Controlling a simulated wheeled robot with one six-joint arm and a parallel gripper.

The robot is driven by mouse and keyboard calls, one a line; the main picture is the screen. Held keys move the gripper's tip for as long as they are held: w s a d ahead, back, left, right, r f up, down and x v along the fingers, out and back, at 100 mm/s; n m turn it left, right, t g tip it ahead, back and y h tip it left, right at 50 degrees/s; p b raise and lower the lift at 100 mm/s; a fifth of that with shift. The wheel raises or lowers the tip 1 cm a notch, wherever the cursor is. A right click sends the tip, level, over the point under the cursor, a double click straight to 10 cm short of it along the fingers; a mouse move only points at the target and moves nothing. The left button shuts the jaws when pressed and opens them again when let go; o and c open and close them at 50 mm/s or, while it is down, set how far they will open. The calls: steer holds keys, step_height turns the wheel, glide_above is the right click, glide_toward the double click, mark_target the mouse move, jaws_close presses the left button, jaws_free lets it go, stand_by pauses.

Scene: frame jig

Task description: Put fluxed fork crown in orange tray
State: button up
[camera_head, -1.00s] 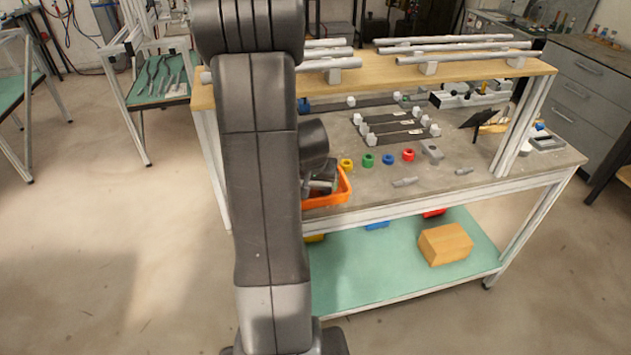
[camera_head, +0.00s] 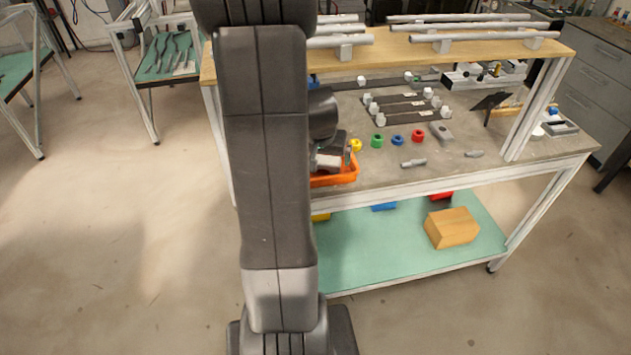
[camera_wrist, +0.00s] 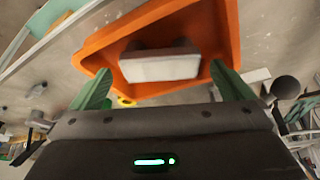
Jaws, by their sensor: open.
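The orange tray (camera_head: 346,178) stands at the front left of the bench top, partly hidden by my arm in the head view. In the wrist view the orange tray (camera_wrist: 222,22) fills the upper middle. A grey block-like part with a pale flat face (camera_wrist: 160,68), probably the fork crown, appears inside the tray's outline. My gripper (camera_wrist: 160,78) is open, with one green finger on each side of this part and visible gaps between. My gripper (camera_head: 340,160) is over the tray in the head view. Flux on the part cannot be made out.
Yellow, green (camera_head: 377,141), blue and red (camera_head: 418,136) rings lie in a row right of the tray. A grey fitting (camera_head: 440,132) and small metal pieces (camera_head: 413,163) lie further right. A wooden shelf (camera_head: 480,47) carrying tubes spans above the bench. Bare bench shows at the front right.

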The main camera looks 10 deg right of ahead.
steer(key=shift+v, duration=0.95)
steer(key=s+a+b, duration=0.3)
steer(key=s+a, duration=0.1)
steer(key=s, duration=0.7)
